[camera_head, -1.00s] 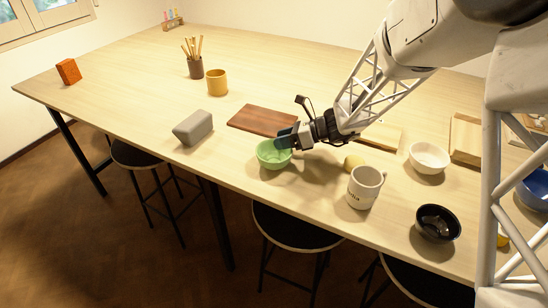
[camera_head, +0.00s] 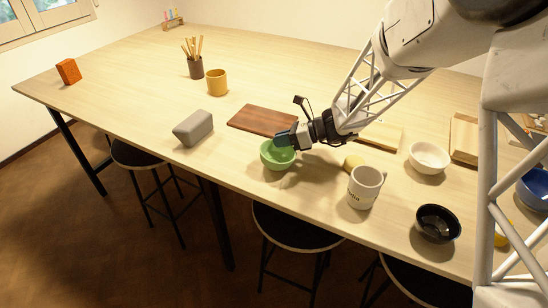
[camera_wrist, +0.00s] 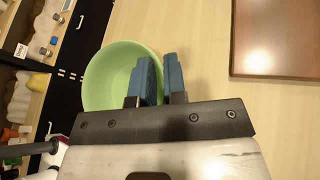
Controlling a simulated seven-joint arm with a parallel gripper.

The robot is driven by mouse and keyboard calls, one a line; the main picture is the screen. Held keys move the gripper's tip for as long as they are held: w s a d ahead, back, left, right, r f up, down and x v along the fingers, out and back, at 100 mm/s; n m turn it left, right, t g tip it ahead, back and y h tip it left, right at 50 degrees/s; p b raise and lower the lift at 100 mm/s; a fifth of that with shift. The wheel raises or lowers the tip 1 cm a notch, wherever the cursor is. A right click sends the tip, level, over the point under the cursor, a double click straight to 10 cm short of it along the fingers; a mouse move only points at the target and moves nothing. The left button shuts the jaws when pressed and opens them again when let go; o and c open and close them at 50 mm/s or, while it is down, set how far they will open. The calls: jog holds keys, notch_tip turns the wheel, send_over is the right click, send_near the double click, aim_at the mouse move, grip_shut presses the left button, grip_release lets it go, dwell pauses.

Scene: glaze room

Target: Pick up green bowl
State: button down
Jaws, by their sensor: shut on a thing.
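The green bowl (camera_head: 278,159) is upright at the near edge of the table, left of the white mug (camera_head: 366,187). My gripper (camera_head: 284,139) reaches it from the right and is shut on its right rim. In the wrist view, the green bowl (camera_wrist: 109,76) shows at the left, with one blue finger of my gripper (camera_wrist: 163,78) inside it and the other outside. I cannot tell for sure whether the bowl's base touches the table.
A brown board (camera_head: 262,121) lies behind the bowl and a grey block (camera_head: 193,128) lies to its left. A small yellow thing (camera_head: 354,162), a white bowl (camera_head: 429,157) and a black bowl (camera_head: 437,223) are to the right. The left part of the table (camera_head: 120,90) is largely clear.

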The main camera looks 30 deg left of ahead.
dwell(0.4)
jog(key=shift+r, duration=0.65)
jog(key=shift+s+d+r, duration=0.15)
jog(key=shift+r, duration=0.45)
jog(key=shift+s+d+r, duration=0.1)
jog(key=shift+s+r, duration=0.05)
jog(key=shift+r, duration=0.4)
jog(key=s+d+r, duration=0.1)
jog(key=s+d, duration=0.8)
jog(key=s, duration=0.2)
jog(key=shift+s+d+r, duration=0.2)
jog(key=shift+s+d, duration=0.15)
jog(key=shift+d, duration=0.05)
jog(key=shift+r, duration=0.1)
